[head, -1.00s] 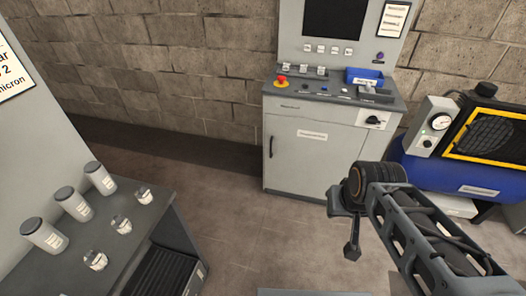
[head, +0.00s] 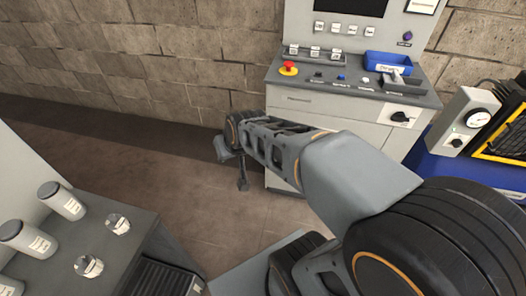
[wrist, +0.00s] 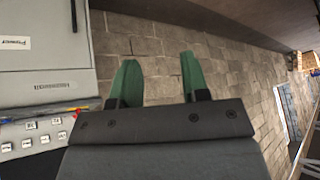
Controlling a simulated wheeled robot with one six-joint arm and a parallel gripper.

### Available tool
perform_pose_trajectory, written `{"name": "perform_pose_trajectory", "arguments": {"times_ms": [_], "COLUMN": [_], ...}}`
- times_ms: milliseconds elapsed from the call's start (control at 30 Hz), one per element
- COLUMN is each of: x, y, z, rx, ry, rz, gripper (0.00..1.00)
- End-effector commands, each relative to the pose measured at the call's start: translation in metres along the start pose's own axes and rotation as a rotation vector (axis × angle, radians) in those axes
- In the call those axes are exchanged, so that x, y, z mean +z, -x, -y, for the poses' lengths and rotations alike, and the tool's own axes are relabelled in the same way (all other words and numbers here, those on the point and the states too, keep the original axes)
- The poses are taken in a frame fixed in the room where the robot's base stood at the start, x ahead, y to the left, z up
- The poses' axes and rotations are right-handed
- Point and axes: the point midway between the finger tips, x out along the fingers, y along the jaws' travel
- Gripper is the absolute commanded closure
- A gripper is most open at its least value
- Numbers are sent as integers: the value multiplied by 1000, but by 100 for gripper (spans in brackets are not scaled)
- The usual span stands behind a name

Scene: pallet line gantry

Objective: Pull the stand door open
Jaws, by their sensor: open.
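The stand door is the pale grey panel (wrist: 45,35) at the upper left of the wrist view, which shows the stand upside down. Its black bar handle (wrist: 74,14) stands near the door's edge, at the top of that view. My gripper (wrist: 158,65) is open and empty, its two green fingers apart, with brick wall behind them. The handle lies left of both fingers, apart from them. In the head view my arm hides most of the door and the handle; my gripper (head: 232,163) is in front of the stand's left edge.
The stand's top (head: 330,88) carries a red emergency button (head: 288,68), small switches and a blue tray (head: 387,64). A blue compressor (head: 450,178) stands at right. A table (head: 120,232) with canisters and small clear pieces is at left. Bare floor lies between.

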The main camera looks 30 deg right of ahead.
Motion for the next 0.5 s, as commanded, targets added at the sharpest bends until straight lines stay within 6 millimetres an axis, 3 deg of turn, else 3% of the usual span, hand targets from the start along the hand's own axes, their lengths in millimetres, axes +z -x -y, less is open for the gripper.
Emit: {"name": "perform_pose_trajectory", "arguments": {"times_ms": [33, 200, 333, 500], "x": [2, -36, -44, -27], "y": [-58, -182, -266, -346], "z": [-8, -42, -87, -152], "rx": [-4, 55, 195, 442], "ry": [-37, -175, -271, -354], "rz": [-64, -368, -577, -784], "gripper": [58, 58, 58, 58]}}
